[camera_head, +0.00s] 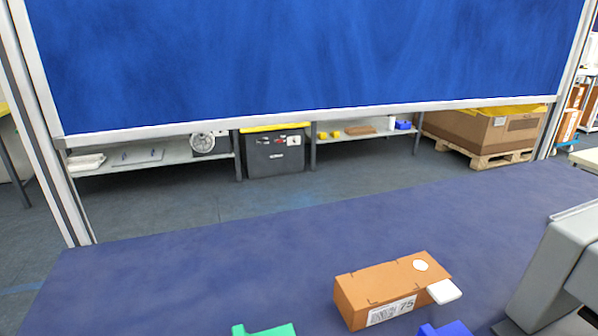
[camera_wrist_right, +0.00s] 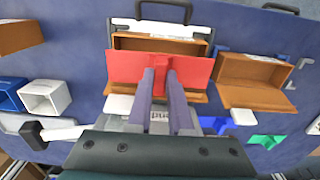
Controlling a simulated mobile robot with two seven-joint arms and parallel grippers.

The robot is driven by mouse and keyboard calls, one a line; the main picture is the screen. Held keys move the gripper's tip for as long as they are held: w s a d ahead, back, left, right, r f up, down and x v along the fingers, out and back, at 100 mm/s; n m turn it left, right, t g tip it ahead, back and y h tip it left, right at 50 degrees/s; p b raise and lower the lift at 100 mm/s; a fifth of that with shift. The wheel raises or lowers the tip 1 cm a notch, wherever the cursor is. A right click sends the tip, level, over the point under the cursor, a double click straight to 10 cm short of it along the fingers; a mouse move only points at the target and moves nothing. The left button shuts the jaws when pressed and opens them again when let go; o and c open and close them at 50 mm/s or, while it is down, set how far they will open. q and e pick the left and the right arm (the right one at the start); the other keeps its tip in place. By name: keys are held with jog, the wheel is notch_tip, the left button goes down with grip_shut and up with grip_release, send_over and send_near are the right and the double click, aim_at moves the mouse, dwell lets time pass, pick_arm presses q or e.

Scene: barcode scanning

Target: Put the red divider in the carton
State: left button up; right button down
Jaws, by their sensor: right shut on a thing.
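The red divider (camera_wrist_right: 128,68) is a flat panel in the right wrist view. My right gripper (camera_wrist_right: 162,76) is shut on its middle. The divider lies across an open brown carton (camera_wrist_right: 160,43), whose far wall shows above it and whose near edge or flap shows below it. The divider hides most of the inside. I cannot tell whether its lower edge is inside the carton or above it. The red divider and both grippers are out of the head view.
Another open brown carton (camera_wrist_right: 256,72) stands to the right. Blue (camera_wrist_right: 12,95) and white (camera_wrist_right: 46,97) boxes are at the left. A green piece (camera_wrist_right: 266,141) lies lower right. The head view shows a closed brown box (camera_head: 385,287) on the blue table, whose far part (camera_head: 200,265) is clear.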

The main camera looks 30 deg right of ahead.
jog(key=shift+f, duration=4.2)
jog(key=c, duration=1.1)
grip_release()
pick_arm(q)
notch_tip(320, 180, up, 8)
jog(key=p, duration=0.8)
pick_arm(e)
jog(key=shift+r, duration=3.05)
